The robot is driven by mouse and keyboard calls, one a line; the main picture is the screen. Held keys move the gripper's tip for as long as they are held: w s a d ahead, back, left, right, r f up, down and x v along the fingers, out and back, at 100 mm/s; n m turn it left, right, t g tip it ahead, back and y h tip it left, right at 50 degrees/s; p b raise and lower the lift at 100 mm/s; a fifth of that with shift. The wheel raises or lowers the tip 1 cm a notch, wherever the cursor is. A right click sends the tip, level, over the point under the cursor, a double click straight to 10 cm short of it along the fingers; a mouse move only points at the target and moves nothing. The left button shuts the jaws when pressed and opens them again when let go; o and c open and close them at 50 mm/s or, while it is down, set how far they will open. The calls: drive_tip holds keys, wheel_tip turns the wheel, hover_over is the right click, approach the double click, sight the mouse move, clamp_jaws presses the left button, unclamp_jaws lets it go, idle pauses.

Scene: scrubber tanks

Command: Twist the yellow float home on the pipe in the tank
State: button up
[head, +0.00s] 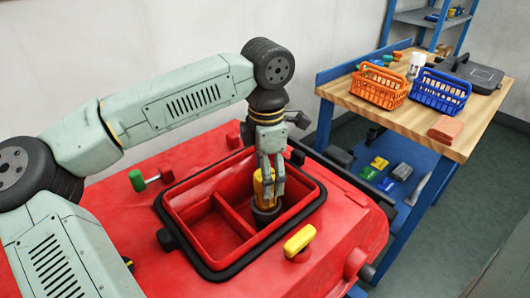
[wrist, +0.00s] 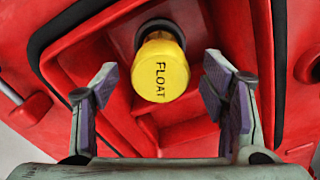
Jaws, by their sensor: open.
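The yellow float (head: 263,186) stands upright on a dark pipe fitting (head: 266,212) inside the open red tank (head: 187,203). My gripper (head: 270,184) points down into the tank at the float. In the wrist view its two padded fingers (wrist: 158,88) are spread wide, with clear gaps on both sides of the float. The pipe itself is mostly hidden by the float and fitting.
The tank opening has a black rim (head: 222,273) and an inner divider (head: 232,214). A green-capped handle (head: 138,180) and a yellow handle (head: 299,239) sit on the red body outside it. A workbench (head: 400,118) with orange (head: 379,87) and blue (head: 440,92) baskets stands at right.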

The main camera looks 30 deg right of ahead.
sight(267, 205)
drive_tip(key=shift+f, duration=2)
drive_tip(key=c, duration=1.3)
drive_tip(key=shift+o, duration=0.2)
drive_tip(key=shift+m, duration=1.4)
drive_tip(key=shift+m+b, duration=0.4)
drive_tip(key=shift+m, duration=0.9)
